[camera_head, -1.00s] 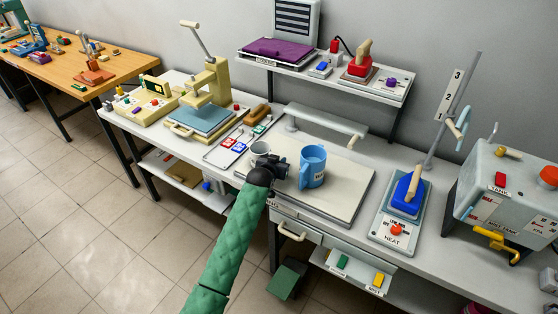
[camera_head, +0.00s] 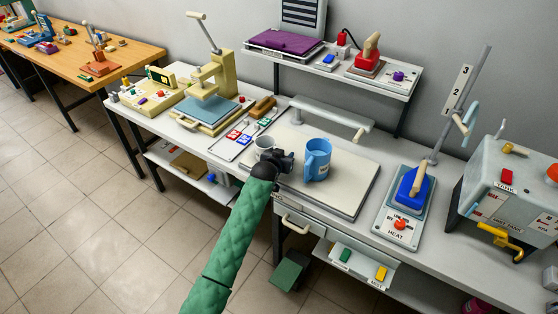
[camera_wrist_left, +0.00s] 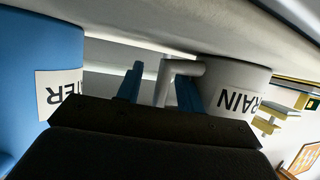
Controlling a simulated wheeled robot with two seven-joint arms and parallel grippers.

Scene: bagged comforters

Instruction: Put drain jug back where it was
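The drain jug (camera_head: 263,144) is a small light grey jug on the pale board (camera_head: 345,196), partly hidden behind my left gripper. In the left wrist view the drain jug (camera_wrist_left: 232,80) shows its "RAIN" lettering and a grey handle. My left gripper (camera_head: 284,161) is low over the board, between the drain jug and the blue jug (camera_head: 318,160). In the wrist view its blue fingers (camera_wrist_left: 160,88) stand apart, with the drain jug's handle between them and a gap beside it. The blue jug (camera_wrist_left: 40,60) has a label ending in "ER". My right gripper is not in view.
A press (camera_head: 211,85) and a card tray (camera_head: 236,140) lie left of the board. A heat plate (camera_head: 404,205) and a tank machine (camera_head: 510,190) stand right. A shelf (camera_head: 375,78) overhangs the back. The board's front right is clear.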

